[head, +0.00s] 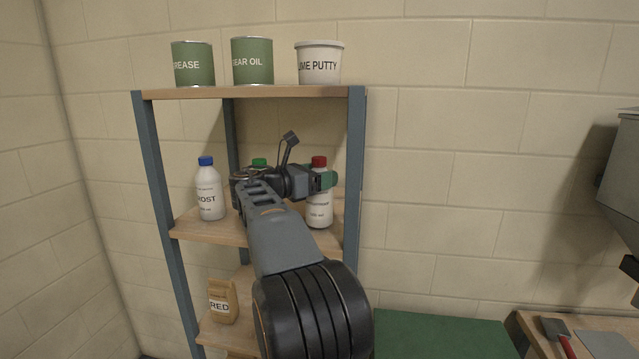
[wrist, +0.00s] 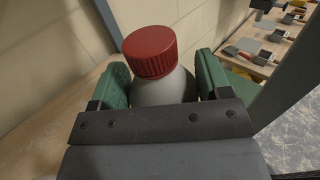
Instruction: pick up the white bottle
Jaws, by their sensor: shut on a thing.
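A white bottle with a red cap (head: 319,211) stands upright at the right end of the middle shelf. In the wrist view the red-capped bottle (wrist: 165,88) sits between the green finger pads. My gripper (head: 326,180) is shut on this bottle just below its cap. From the head view I cannot tell whether its base is clear of the shelf. A second white bottle with a blue cap (head: 210,195) stands at the left of the same shelf. A green-capped bottle (head: 259,162) is mostly hidden behind my arm.
The shelf unit's blue right post (head: 354,170) stands close to the held bottle. The top shelf (head: 240,92) holds two green tins and a white tub. A workbench with tools (head: 545,345) is at right.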

